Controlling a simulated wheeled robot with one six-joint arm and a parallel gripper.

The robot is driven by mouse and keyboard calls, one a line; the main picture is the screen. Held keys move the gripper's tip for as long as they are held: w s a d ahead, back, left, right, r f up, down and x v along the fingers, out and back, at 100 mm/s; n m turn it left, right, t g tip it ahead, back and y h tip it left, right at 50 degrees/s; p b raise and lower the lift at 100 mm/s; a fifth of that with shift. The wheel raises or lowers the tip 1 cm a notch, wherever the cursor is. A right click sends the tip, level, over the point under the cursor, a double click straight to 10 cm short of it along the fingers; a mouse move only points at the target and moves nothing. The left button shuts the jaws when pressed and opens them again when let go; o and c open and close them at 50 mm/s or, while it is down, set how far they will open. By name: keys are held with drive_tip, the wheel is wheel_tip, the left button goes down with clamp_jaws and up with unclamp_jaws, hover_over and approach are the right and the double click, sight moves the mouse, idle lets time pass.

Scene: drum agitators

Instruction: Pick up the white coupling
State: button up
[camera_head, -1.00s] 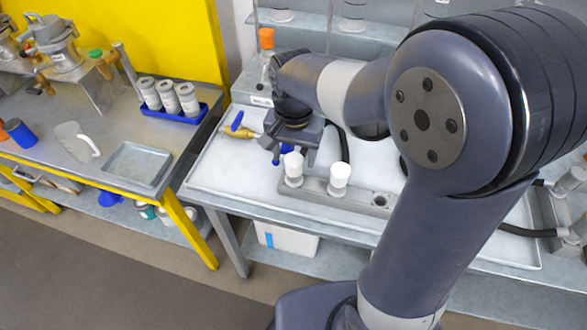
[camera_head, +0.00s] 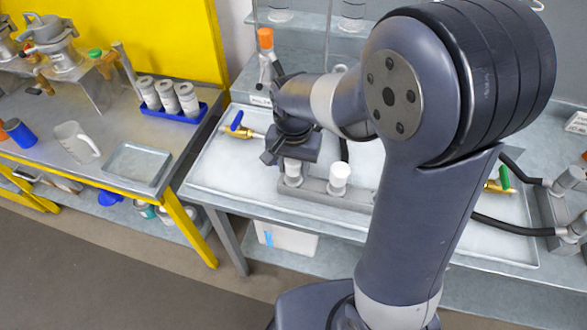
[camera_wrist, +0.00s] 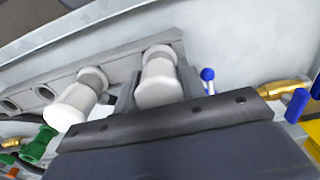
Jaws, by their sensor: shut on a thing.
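A white coupling (camera_head: 292,170) stands in the left end of the grey holed rack (camera_head: 315,187). My gripper (camera_head: 291,161) is over it from above, its body hiding the coupling's top in the head view. In the wrist view, my gripper (camera_wrist: 158,88) has a finger on each side of this coupling (camera_wrist: 159,78) and is shut on it. The coupling's lower end is still at the rack (camera_wrist: 122,66). A second white coupling (camera_head: 339,178) stands beside it in the rack, free of the gripper; it also shows in the wrist view (camera_wrist: 72,105).
The rack stands in a shallow pale tray (camera_head: 215,183). A brass valve with a blue handle (camera_head: 238,128) lies left of the gripper. An orange-capped bottle (camera_head: 266,55) is behind. A green-handled valve (camera_head: 500,183) and black hoses are at right. A blue rack of canisters (camera_head: 180,113) stands on the left table.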

drive_tip(key=c, duration=0.4)
wheel_tip(320, 180, up, 10)
drive_tip(key=shift+r, duration=0.1)
idle(0.4)
